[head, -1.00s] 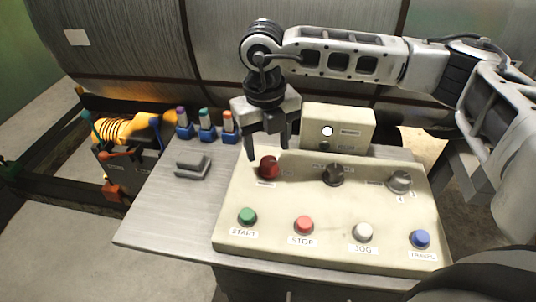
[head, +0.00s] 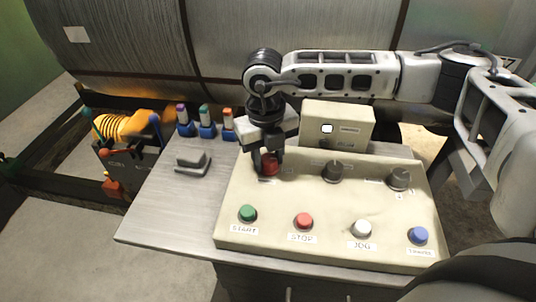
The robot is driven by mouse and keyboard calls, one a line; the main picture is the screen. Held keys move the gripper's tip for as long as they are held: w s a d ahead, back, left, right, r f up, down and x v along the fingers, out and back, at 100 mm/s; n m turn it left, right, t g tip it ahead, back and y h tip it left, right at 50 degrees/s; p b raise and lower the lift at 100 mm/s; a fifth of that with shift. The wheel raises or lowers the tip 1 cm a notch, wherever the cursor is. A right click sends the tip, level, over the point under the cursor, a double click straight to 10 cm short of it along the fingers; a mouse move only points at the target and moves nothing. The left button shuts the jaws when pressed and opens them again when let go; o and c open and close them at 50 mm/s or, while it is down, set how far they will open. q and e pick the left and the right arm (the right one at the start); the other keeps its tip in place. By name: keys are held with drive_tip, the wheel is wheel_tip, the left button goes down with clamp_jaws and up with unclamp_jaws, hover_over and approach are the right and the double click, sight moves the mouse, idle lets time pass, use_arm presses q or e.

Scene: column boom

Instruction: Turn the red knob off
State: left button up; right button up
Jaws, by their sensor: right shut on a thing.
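The red knob (head: 269,164) sits at the upper left of the cream control panel (head: 318,205). My right gripper (head: 267,168) comes down over it from behind and is shut on it, one finger on each side. The fingers and wrist hide part of the knob and its label, so its pointer direction cannot be read. My left gripper is not in view.
Two dark knobs (head: 332,172) (head: 399,178) stand to the right. Green (head: 247,213), red (head: 303,221), white (head: 361,228) and blue (head: 417,235) buttons line the panel's front. A box with a lit lamp (head: 327,128) stands behind. A grey block (head: 192,161) lies on the table's left.

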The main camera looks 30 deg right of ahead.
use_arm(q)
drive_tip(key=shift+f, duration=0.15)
use_arm(e)
drive_tip(key=n+b, duration=0.4)
drive_tip(key=shift+f, duration=0.15)
drive_tip(key=n+b, duration=0.2)
drive_tip(key=n, duration=0.1)
drive_tip(key=shift+b, duration=0.3)
drive_tip(key=n+b, duration=0.2)
drive_tip(key=n, duration=0.1)
drive_tip(key=shift+n+b, duration=0.4)
drive_tip(key=n+b, duration=0.1)
drive_tip(key=n, duration=0.1)
drive_tip(key=shift+n+b, duration=1.1)
drive_tip(key=shift+n, duration=0.4)
drive_tip(key=shift+r+n+b, duration=0.2)
drive_tip(key=shift+n+b, duration=0.15)
drive_tip(key=shift+n, duration=0.45)
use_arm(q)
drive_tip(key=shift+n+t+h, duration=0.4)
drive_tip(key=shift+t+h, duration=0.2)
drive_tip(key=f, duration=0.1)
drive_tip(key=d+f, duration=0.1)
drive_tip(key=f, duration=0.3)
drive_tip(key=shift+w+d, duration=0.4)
use_arm(e)
drive_tip(key=shift+n, duration=0.3)
drive_tip(key=shift+r, duration=0.1)
